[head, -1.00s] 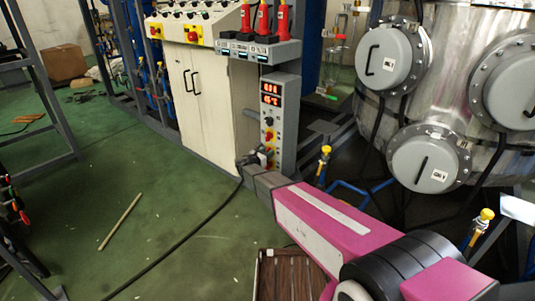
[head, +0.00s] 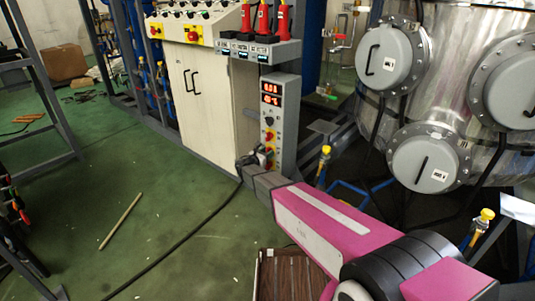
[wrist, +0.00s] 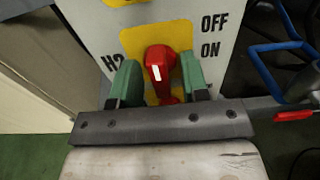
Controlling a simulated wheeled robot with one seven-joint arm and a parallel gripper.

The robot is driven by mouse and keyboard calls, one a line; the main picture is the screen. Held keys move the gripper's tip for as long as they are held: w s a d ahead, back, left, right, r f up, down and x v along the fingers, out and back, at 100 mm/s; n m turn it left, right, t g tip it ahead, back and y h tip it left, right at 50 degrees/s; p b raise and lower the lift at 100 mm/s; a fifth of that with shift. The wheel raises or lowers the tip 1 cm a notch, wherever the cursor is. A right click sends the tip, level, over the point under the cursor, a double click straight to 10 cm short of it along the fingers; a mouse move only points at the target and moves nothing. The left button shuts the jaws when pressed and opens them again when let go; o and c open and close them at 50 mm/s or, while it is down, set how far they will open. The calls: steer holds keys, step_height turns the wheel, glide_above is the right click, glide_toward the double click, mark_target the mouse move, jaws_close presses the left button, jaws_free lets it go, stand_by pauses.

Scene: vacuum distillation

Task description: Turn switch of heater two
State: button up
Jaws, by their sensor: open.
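The heater two switch is a red knob (wrist: 160,68) on a yellow plate (wrist: 137,42) in the wrist view. It is marked "H2" at its left, with "OFF" and "ON" at its right. The knob's long axis is roughly upright in the picture. My gripper (wrist: 160,76) is open, with one green finger on each side of the knob. I cannot tell whether either finger touches it. In the head view my gripper (head: 258,160) is at the lower front of the grey control box (head: 286,125) and hides part of it.
Red digital displays (head: 271,93) and a red-and-yellow switch (head: 268,135) are higher on the box. A white cabinet (head: 205,95) stands to its left. A large metal vessel (head: 455,60) and yellow-topped valves (head: 323,160) are to the right. A black cable (head: 185,242) crosses the green floor.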

steer(key=v, duration=1)
steer(key=shift+s+a, duration=0.1)
steer(key=shift+s, duration=0.05)
